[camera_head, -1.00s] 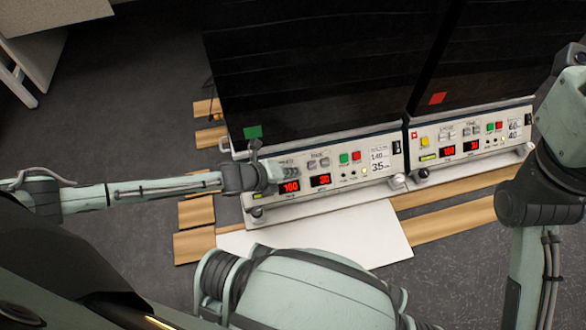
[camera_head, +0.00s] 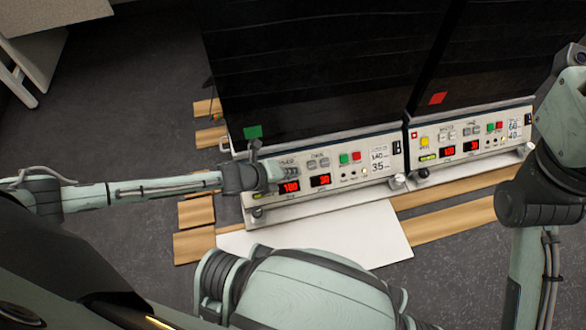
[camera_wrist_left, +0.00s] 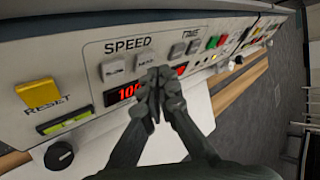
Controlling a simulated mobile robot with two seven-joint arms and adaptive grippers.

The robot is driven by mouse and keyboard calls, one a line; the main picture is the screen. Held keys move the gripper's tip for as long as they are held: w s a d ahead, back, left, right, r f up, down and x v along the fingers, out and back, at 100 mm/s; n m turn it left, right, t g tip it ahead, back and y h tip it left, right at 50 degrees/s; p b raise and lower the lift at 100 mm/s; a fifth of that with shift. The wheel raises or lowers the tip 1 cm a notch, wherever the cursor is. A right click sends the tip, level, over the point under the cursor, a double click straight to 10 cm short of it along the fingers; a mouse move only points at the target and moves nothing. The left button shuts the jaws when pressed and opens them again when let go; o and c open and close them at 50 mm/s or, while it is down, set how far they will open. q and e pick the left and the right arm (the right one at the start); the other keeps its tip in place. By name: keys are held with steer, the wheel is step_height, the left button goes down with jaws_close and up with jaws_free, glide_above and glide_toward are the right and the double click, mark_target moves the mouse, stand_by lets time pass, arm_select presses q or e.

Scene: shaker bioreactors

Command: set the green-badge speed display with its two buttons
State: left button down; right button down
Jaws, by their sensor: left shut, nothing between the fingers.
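The left bioreactor bears a green badge (camera_head: 253,132) above its white control panel (camera_head: 262,208). Its red-lit speed display (camera_head: 289,187) also shows in the left wrist view (camera_wrist_left: 121,94), starting with "10", the rest covered by my fingers. Above it, under "SPEED", are the left speed button (camera_wrist_left: 115,68) and right speed button (camera_wrist_left: 145,60). My left gripper (camera_wrist_left: 157,78) is shut and empty, its tips at the lower edge of the right speed button; I cannot tell whether they touch. It also shows in the head view (camera_head: 274,174). My right gripper is out of view.
A second display (camera_head: 320,180) and a card (camera_head: 380,158) reading about 140 and 35 sit on the same panel. A yellow reset button (camera_wrist_left: 37,94) is left of the speed buttons. A red-badge (camera_head: 437,98) unit stands to the right.

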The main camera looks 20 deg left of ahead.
arm_select(q)
steer(key=shift+w+f, duration=0.15)
steer(key=shift+w, duration=0.05)
steer(key=shift+w+a+f, duration=0.25)
stand_by(1.0)
steer(key=shift+r, duration=0.1)
steer(key=shift+s+d+r+p, duration=0.35)
steer(key=shift+s+r+p, duration=0.15)
steer(key=shift+p, duration=0.25)
steer(key=shift+f, duration=0.1)
steer(key=s+d+r+p, duration=0.1)
steer(key=p, duration=0.1)
steer(key=s+d+r+p, duration=0.1)
steer(key=s+r+p, duration=0.1)
steer(key=shift+s+r+p, duration=0.1)
steer(key=shift+r+p, duration=0.1)
steer(key=shift+p, duration=0.1)
stand_by(1.6)
